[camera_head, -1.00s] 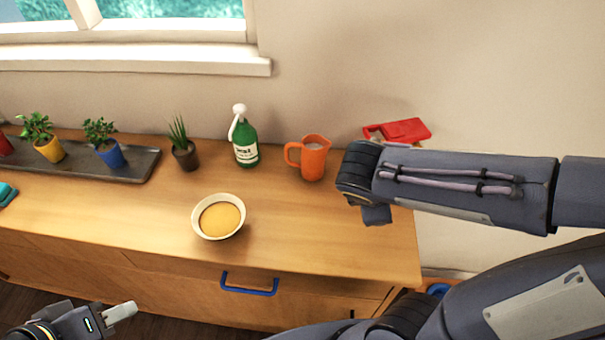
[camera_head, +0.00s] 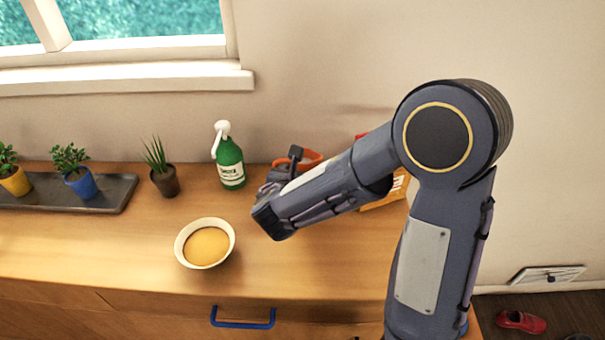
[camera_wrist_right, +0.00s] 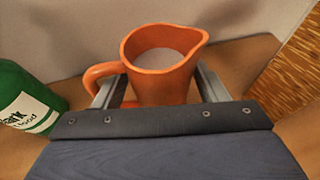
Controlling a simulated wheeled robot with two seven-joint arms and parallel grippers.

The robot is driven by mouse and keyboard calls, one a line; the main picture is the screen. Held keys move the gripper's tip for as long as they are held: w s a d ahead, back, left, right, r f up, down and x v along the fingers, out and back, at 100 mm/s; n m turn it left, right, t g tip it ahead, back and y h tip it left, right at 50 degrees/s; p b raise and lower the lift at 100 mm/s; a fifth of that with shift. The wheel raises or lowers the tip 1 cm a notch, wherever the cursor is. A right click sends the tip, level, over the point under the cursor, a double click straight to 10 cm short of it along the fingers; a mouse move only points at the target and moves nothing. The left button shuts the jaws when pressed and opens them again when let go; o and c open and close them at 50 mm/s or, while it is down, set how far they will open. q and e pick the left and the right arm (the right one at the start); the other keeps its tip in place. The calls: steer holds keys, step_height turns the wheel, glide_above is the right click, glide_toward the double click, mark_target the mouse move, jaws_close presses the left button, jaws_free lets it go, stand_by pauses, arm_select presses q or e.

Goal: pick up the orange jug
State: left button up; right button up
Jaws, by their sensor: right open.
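The orange jug (camera_wrist_right: 160,75) stands upright on the wooden counter, with pale contents inside and its handle on the left in the right wrist view. In the head view only part of its rim (camera_head: 312,158) shows behind my right arm. My right gripper (camera_wrist_right: 160,92) is open, with one finger on each side of the jug's body; the left finger is close to the handle. Contact with the jug cannot be told. In the head view the right gripper (camera_head: 285,168) is partly hidden by its own wrist. My left gripper is out of view.
A green spray bottle (camera_head: 231,165) stands just left of the jug. A cream bowl (camera_head: 180,250) with yellow contents sits nearer the front. Potted plants, some on a dark tray (camera_head: 115,195), stand further left. An orange box (camera_head: 398,186) is partly hidden behind my arm.

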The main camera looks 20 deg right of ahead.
steer(key=shift+w+d+f, duration=0.25)
steer(key=shift+w+d, duration=0.1)
steer(key=shift+w, duration=0.15)
steer(key=shift+r, duration=0.1)
steer(key=c, duration=1)
steer(key=shift+r, duration=0.1)
steer(key=shift+r, duration=0.25)
steer(key=r, duration=0.2)
steer(key=r+p, duration=0.1)
steer(key=shift+s+a+r, duration=0.15)
steer(key=shift+s+r, duration=0.1)
steer(key=shift+s, duration=0.05)
steer(key=s+a+r, duration=0.1)
steer(key=s+r, duration=0.2)
steer(key=s, duration=0.1)
steer(key=s+a+r, duration=0.1)
steer(key=s+r, duration=0.2)
steer(key=s, duration=0.1)
steer(key=s+a+r+p, duration=0.1)
steer(key=s+a+r, duration=0.1)
steer(key=s, duration=0.2)
steer(key=shift+s+r, duration=0.4)
